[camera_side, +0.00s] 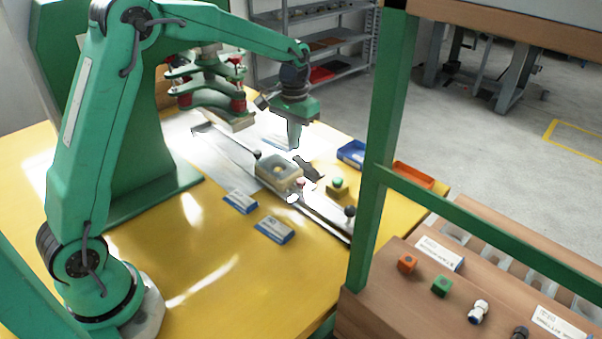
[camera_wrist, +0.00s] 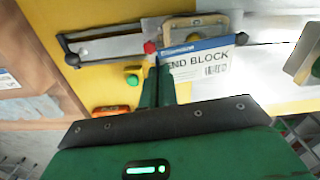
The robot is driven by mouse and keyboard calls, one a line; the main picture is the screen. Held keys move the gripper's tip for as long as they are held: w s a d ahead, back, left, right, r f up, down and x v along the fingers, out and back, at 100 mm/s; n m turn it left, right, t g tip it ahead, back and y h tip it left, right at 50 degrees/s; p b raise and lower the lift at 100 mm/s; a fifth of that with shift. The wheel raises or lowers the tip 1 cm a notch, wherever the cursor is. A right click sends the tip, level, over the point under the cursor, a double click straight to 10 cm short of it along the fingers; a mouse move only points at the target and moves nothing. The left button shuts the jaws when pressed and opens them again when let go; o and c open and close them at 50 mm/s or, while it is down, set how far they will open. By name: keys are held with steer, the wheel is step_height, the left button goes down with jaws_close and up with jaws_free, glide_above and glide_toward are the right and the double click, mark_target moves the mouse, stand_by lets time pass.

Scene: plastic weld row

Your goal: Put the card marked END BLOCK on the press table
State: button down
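The END BLOCK card (camera_wrist: 208,65), white with a blue upper edge and a barcode, shows large and face-on in the wrist view. Its left end meets my gripper (camera_wrist: 159,75), and the first letter is partly covered there. The two green fingers are close together; whether they clasp the card is not clear. In the side view my gripper (camera_side: 293,146) points down just above and behind the clear-topped fixture (camera_side: 279,173). A dark, tilted shape (camera_side: 309,169) is beside its tip; I cannot tell what it is. The pale press table (camera_side: 225,155) lies under a glare.
Two blue-and-white cards (camera_side: 240,201) (camera_side: 274,230) lie on the yellow table in front. A rail (camera_side: 325,222) with black knobs runs past the fixture. A green button (camera_side: 337,183), a blue tray (camera_side: 352,153) and an orange tray (camera_side: 413,175) are to the right. A green post (camera_side: 375,190) stands nearer.

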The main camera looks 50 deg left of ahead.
steer(key=s+d+f+n, duration=0.2)
steer(key=s+d+n, duration=0.1)
steer(key=d+n, duration=0.55)
steer(key=n, duration=0.8)
glide_above(334, 259)
steer(key=shift+f, duration=1.05)
steer(key=shift+f, duration=0.15)
steer(key=shift+f, duration=4.9)
steer(key=shift+f, duration=0.1)
steer(key=c, duration=1.7)
jaws_free()
